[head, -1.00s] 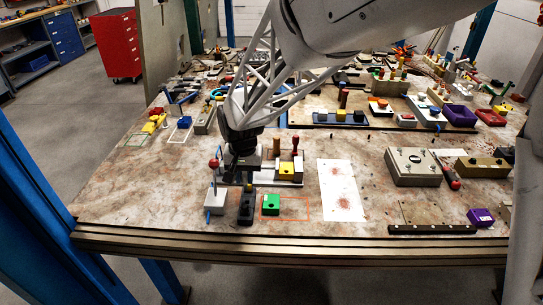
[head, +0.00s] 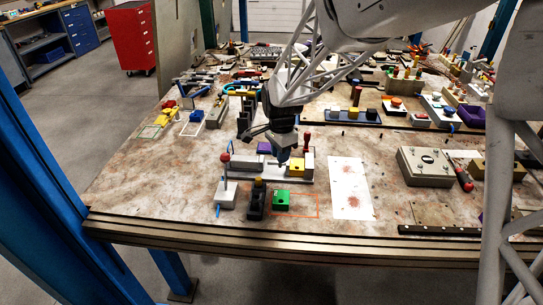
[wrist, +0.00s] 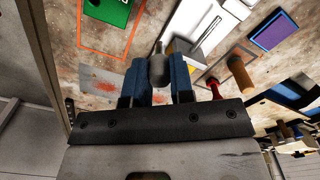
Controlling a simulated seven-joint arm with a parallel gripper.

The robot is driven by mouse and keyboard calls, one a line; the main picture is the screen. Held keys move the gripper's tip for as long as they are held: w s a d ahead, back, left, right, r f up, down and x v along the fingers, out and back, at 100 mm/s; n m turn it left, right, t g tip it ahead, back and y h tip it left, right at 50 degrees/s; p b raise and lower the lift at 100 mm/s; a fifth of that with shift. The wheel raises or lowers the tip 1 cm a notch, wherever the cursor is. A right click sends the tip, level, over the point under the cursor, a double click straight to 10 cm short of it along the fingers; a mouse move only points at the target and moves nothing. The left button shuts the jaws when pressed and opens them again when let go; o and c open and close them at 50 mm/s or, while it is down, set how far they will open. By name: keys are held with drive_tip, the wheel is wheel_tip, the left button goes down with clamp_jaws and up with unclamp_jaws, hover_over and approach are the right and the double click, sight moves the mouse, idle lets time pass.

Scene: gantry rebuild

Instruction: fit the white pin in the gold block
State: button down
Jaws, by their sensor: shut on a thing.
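My gripper (wrist: 157,80) is shut on a pale grey-white pin (wrist: 158,68), which stands out between the blue fingers with a narrow tip. In the head view my gripper (head: 283,158) is tilted and hangs above the white tray, close to the left of the gold-yellow block (head: 296,170). The block sits on the tray, and I see a dark mark on its front. The pin is too small to make out in the head view. It is apart from the block as far as I can tell.
In front stand a green block (head: 281,200), a black block (head: 255,206) and a white block (head: 226,198) with a red-balled rod (head: 225,158). A white sheet (head: 350,187) lies to the right.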

drive_tip(key=w+d+m, duration=0.5)
drive_tip(key=m, duration=0.2)
drive_tip(key=shift+d, duration=0.25)
drive_tip(key=shift+f, duration=2.8)
idle(0.3)
drive_tip(key=c, duration=0.9)
unclamp_jaws()
drive_tip(key=shift+r, duration=0.1)
wheel_tip(320, 180, up, 8)
drive_tip(key=shift+f, duration=0.2)
idle(0.4)
drive_tip(key=shift+s, duration=0.1)
